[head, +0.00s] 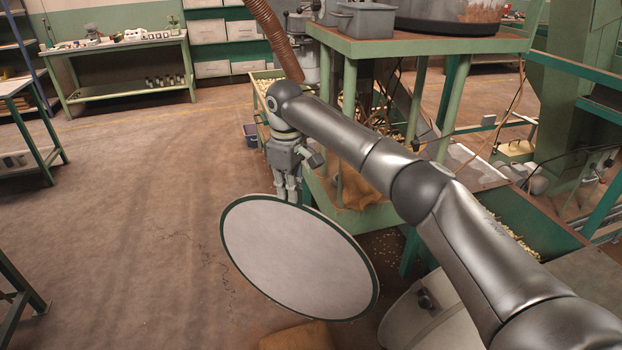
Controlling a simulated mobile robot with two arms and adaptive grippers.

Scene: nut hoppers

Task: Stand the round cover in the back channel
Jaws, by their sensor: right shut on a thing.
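The round cover (300,257) is a large pale disc with a dark green rim. It hangs tilted over the floor, left of the green machine frame. My right gripper (290,195) is shut on its upper edge, reaching down from the end of my right arm. The fingertips are partly hidden at the rim. My left gripper does not show. I cannot tell which part is the back channel.
A green machine table (420,45) with a grey bin (363,20) stands right of the cover. A green trough (545,228) lies behind my arm. A pale rounded object (405,315) is at the bottom. Open floor (130,220) is on the left.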

